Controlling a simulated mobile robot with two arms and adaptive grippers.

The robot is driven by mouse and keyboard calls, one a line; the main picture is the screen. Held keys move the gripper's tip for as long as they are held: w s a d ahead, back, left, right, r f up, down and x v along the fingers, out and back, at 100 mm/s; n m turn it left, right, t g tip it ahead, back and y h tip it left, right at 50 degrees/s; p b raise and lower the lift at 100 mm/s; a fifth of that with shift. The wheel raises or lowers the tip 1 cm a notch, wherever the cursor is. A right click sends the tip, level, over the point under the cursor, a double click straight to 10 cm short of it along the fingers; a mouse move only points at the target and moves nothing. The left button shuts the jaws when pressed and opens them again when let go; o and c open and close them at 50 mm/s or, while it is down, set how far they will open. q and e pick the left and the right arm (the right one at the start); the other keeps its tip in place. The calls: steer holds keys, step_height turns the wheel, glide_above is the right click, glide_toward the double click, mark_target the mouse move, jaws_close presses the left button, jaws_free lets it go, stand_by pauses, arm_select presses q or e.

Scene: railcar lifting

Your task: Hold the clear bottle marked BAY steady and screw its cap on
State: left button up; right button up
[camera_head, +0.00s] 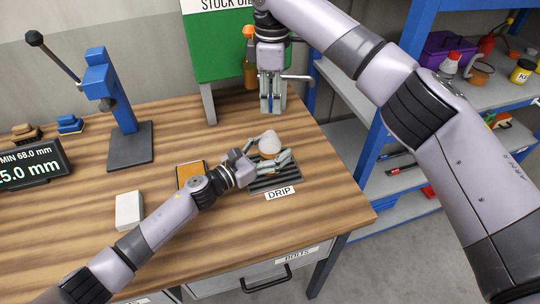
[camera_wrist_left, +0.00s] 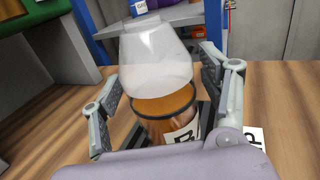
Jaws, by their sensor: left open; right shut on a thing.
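The clear bottle (camera_head: 269,143) stands on the black ribbed drip tray (camera_head: 262,185). In the left wrist view the bottle (camera_wrist_left: 156,60) has a whitish translucent upper part and amber contents below. Its label (camera_wrist_left: 183,135) is partly hidden and I cannot read it. My left gripper (camera_head: 268,162) is open, with its fingers on either side of the bottle; I cannot tell whether they touch it. I cannot pick out the bottle's cap.
A brown bottle with an orange top (camera_head: 249,72) stands by the green board (camera_head: 218,45), close to my right gripper. A blue press (camera_head: 125,110), an orange-topped block (camera_head: 190,174) and a white block (camera_head: 129,211) are on the table. Blue shelving (camera_head: 385,110) stands at right.

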arm_select(q)
jaws_close()
stand_by(0.8)
